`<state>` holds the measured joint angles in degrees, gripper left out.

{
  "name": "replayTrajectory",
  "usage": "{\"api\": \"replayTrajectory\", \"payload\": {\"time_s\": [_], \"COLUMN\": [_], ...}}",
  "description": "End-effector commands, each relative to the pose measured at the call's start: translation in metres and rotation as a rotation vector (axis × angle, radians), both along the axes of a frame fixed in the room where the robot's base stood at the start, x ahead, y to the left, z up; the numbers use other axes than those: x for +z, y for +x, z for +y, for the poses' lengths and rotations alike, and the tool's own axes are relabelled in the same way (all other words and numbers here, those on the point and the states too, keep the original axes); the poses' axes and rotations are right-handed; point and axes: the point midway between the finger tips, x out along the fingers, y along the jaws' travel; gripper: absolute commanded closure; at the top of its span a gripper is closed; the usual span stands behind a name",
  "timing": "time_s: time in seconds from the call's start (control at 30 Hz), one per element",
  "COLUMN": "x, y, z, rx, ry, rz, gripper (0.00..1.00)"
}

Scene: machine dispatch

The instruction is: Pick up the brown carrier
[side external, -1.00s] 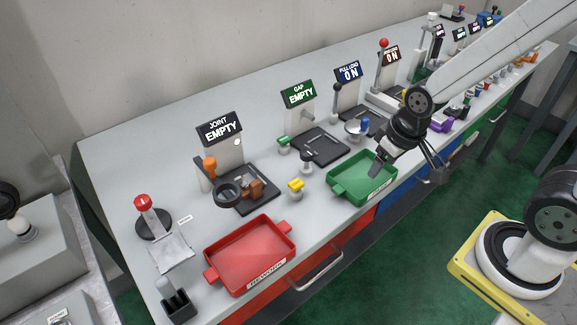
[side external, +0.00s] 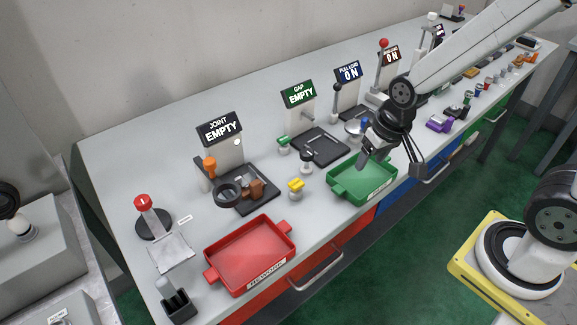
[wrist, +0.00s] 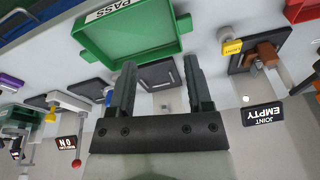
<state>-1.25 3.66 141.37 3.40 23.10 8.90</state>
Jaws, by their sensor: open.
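The brown carrier (side external: 252,188) sits on the black pad of the station whose sign reads JOINT EMPTY, beside a black ring, in the side external view. It also shows upside down at the upper right of the wrist view (wrist: 266,52). My gripper (side external: 362,162) is above the back edge of the green tray (side external: 340,191), well to the right of the carrier. In the wrist view my gripper (wrist: 158,80) has its two fingers apart with nothing between them.
A red tray (side external: 222,278) marked REWORK is at the front left. A yellow-topped piece (side external: 296,187) stands between the carrier and the green tray. The GAP EMPTY sign (side external: 299,93) and a red-knobbed lever (side external: 143,203) stand up from the bench.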

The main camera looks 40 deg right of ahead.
Motion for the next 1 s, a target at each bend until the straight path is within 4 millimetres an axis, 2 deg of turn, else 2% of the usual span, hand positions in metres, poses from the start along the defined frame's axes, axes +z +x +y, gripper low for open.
{"api": "replayTrajectory", "payload": {"time_s": [0.27,0.6,0.8,1.0], "x": [0.003,0.002,0.001,0.001], "y": [0.055,0.117,0.144,0.156], "z": [0.034,0.094,0.129,0.147], "rx": [-0.402,-0.929,-1.181,-1.310], "ry": [0.156,0.341,0.414,0.443], "rz": [0.087,0.266,0.384,0.454], "gripper": [0.35,0.35,0.35,0.35]}}
